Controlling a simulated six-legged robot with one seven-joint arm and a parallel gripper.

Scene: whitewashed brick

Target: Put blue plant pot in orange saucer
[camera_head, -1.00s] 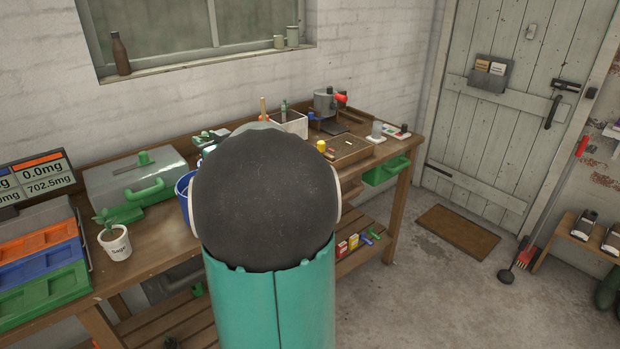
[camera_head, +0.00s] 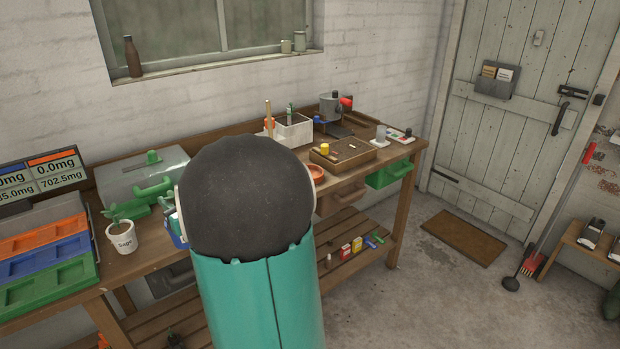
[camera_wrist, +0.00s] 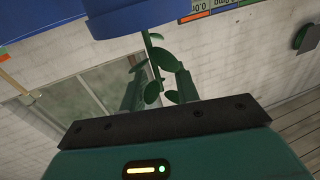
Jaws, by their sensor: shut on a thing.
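The exact contact at the pot is hard to see. In the head view my arm hides both gripper and pot. The orange saucer (camera_head: 317,172) lies on the bench just right of my arm, partly hidden by it, in front of the wooden tray.
A blue container (camera_head: 177,232), a white sage pot (camera_head: 122,237), a grey toolbox (camera_head: 118,178) and coloured boxes (camera_head: 45,245) are on the left.

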